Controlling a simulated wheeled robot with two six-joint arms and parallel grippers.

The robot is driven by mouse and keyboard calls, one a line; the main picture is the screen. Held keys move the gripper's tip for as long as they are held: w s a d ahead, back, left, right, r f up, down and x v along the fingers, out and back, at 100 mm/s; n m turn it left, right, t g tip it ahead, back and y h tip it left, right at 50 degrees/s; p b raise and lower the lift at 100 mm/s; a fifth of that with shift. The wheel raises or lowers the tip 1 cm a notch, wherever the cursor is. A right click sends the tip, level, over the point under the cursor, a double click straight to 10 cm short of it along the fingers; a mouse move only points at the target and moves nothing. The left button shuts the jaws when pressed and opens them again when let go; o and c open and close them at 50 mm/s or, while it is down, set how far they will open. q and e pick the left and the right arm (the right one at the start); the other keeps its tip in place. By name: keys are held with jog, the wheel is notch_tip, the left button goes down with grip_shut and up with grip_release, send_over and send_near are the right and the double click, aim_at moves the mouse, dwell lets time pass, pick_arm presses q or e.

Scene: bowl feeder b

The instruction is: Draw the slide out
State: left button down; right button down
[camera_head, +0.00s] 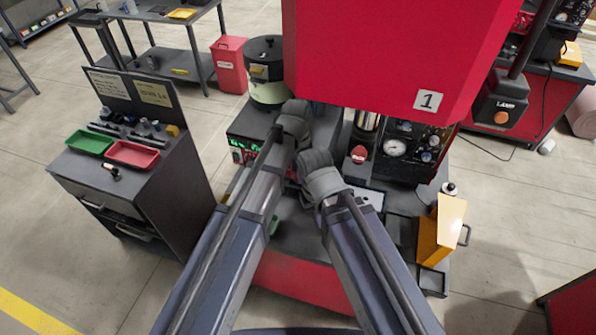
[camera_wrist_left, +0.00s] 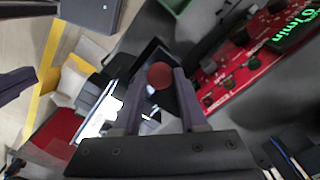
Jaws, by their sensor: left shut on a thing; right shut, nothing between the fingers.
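My left gripper (camera_wrist_left: 160,88) is shut on a round dark red knob (camera_wrist_left: 160,74), seen between its fingertips in the left wrist view. A dark rectangular part (camera_wrist_left: 148,52) lies behind the knob; I cannot tell how far the slide itself extends. In the head view my left gripper (camera_head: 295,112) is at the red machine's front, and its fingers and the knob are hidden by my arm. My right gripper (camera_head: 318,180) is lower and to the right, its fingers hidden there by its wrist.
The red machine hood (camera_head: 375,50) hangs above both grippers. A feeder bowl (camera_head: 266,85) stands at its left. A red control panel (camera_wrist_left: 240,60) is close right of the left fingers. A yellow box (camera_head: 441,230) stands at the right. A cart with a green tray (camera_head: 90,143) and a red tray (camera_head: 132,154) is left.

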pick_arm(q)
jog(key=w+a, duration=0.3)
jog(key=a, duration=0.8)
jog(key=w+a, duration=0.4)
jog(key=a, duration=0.8)
jog(key=shift+w, duration=0.3)
jog(key=c, duration=0.9)
grip_release()
jog(key=shift+a, duration=0.1)
jog(key=o, duration=0.4)
jog(key=shift+a, duration=0.1)
jog(key=shift+o, duration=0.2)
jog(key=shift+r, duration=0.1)
